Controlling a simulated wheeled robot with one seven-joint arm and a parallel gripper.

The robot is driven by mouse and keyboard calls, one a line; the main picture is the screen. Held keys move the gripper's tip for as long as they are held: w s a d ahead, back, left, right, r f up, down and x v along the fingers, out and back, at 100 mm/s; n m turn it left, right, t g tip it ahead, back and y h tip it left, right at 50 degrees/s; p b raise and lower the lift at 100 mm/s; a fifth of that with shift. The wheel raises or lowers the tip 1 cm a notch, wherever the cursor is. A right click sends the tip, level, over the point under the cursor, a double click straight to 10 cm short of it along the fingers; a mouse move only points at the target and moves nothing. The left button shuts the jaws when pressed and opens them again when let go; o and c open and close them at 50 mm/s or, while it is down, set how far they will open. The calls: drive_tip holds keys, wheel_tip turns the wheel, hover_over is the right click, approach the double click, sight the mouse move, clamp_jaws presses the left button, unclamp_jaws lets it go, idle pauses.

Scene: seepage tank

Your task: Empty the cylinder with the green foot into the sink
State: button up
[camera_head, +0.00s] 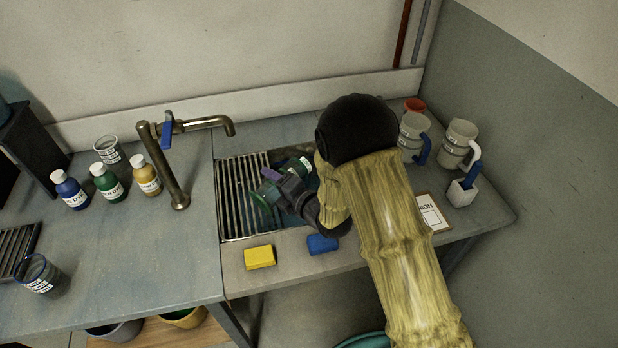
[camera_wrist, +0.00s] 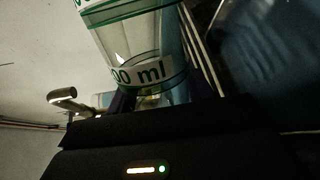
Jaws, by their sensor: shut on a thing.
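My gripper (camera_head: 280,184) is shut on the clear cylinder with green markings and holds it over the sink (camera_head: 233,240). The cylinder's round green foot (camera_head: 262,203) shows at the left of the jaws in the head view, and the cylinder lies strongly tilted. In the wrist view the clear cylinder wall (camera_wrist: 130,42) fills the upper middle, with green bands and a label ending in "00 ml". My arm and jaws hide much of the cylinder and sink. I cannot tell whether liquid is left in it.
A slatted drainer (camera_head: 240,190) covers the sink's left side. A brass tap (camera_head: 175,170) stands left of it. A yellow sponge (camera_head: 259,257) and blue sponge (camera_head: 322,243) lie at the front edge. Dye bottles (camera_head: 108,185) stand left; jugs (camera_head: 458,145) stand at right.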

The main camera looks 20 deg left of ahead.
drive_tip(key=shift+w+d+m+g, duration=0.1)
drive_tip(key=shift+w+m+g, duration=0.1)
drive_tip(key=shift+m, duration=0.45)
drive_tip(key=shift+w+m+g, duration=0.1)
drive_tip(key=shift+m+g, duration=0.1)
drive_tip(key=shift+m, duration=0.45)
idle(2.0)
drive_tip(key=shift+s+n, duration=0.3)
drive_tip(key=shift+n, duration=0.3)
drive_tip(key=shift+s+a+n, duration=0.1)
drive_tip(key=shift+a+n, duration=0.1)
drive_tip(key=shift+n, duration=0.4)
drive_tip(key=shift+s+a+n+t, duration=0.1)
drive_tip(key=shift+s+n+t, duration=0.2)
drive_tip(key=shift+n+t, duration=0.2)
drive_tip(key=shift+w, duration=0.15)
